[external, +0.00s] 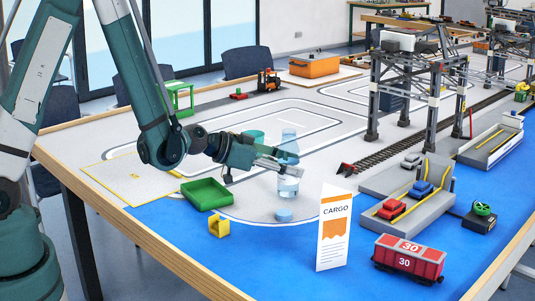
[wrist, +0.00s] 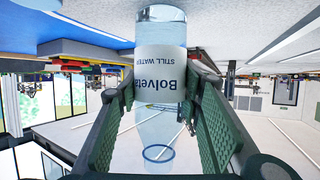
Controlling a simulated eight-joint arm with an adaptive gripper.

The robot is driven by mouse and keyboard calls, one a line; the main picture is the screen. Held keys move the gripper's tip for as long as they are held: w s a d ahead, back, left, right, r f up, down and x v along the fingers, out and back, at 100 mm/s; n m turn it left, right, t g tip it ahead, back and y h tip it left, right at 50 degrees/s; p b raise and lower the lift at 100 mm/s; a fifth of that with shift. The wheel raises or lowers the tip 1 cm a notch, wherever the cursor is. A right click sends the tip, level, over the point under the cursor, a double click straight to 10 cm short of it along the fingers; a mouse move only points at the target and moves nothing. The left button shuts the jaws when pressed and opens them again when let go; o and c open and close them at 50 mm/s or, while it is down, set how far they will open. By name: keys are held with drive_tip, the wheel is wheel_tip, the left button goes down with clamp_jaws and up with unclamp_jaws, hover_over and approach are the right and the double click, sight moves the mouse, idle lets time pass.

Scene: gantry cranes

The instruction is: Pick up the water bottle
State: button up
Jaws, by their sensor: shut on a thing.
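The water bottle (external: 288,186) is clear and pale blue with a white label, near the middle of the table in the external view. My gripper (external: 284,166) reaches it from the left, with its fingers around the bottle's middle. In the wrist view the bottle (wrist: 162,75) stands between the two green-padded fingers, its label reading "Bolveta STILL WATER" upside down. My gripper (wrist: 160,85) is shut on it there. The bottle looks upright. I cannot tell whether its base touches the table.
A pale blue disc (external: 284,215) lies just in front of the bottle. A green tray (external: 206,194) and a yellow block (external: 218,226) are to the left. A CARGO sign (external: 334,228) stands at right front, and a gantry crane (external: 405,80) behind right.

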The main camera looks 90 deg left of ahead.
sight(290, 137)
drive_tip(key=shift+r+p, duration=1.3)
drive_tip(key=shift+r, duration=3.1)
drive_tip(key=shift+r, duration=0.1)
